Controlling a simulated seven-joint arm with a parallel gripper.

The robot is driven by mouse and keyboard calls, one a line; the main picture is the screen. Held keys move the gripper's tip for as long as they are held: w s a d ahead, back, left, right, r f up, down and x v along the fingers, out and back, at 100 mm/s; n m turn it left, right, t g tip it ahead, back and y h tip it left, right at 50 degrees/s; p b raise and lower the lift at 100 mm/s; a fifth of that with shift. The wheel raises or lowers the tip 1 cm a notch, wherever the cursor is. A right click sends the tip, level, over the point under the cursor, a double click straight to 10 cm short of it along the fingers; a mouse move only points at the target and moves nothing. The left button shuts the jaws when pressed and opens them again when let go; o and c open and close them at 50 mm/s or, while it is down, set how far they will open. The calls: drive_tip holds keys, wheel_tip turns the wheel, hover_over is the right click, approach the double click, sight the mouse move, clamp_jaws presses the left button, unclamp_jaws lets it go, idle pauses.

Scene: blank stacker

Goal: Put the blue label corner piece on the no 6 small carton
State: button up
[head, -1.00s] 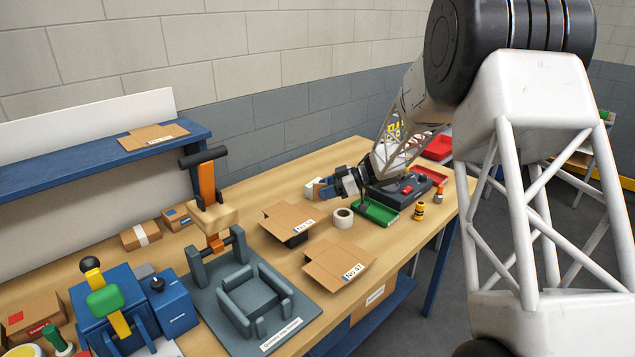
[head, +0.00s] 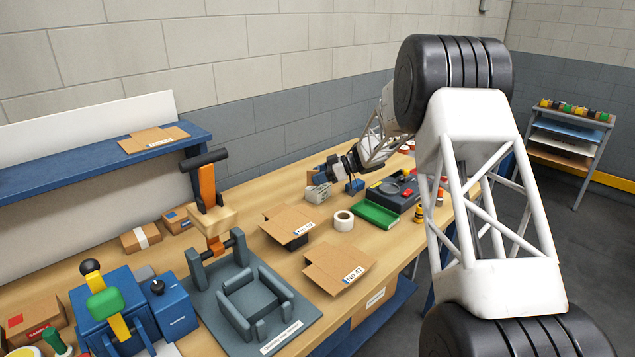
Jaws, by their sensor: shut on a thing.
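My gripper (head: 328,173) is at the far part of the bench, small in view and pointing left. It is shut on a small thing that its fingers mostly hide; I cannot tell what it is. Just below stands a small pale box (head: 318,193) with markings too small to read. Another small blue thing (head: 355,186) is to the right, below the wrist. I cannot tell which of these is the blue label corner piece or the no 6 small carton.
A grey forming jig (head: 252,300) and a blue machine (head: 110,310) stand nearer. Bare wood (head: 262,195) is left of the gripper.

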sight(318, 189)
drive_tip(key=shift+w+a, duration=0.2)
drive_tip(key=shift+w, duration=0.7)
drive_tip(key=shift+w+f, duration=0.1)
drive_tip(key=shift+w, duration=0.15)
drive_tip(key=shift+w+a+f, duration=0.1)
drive_tip(key=shift+w+f, duration=0.05)
drive_tip(key=shift+f, duration=1.6)
drive_tip(key=shift+f, duration=0.15)
drive_tip(key=o, duration=0.9)
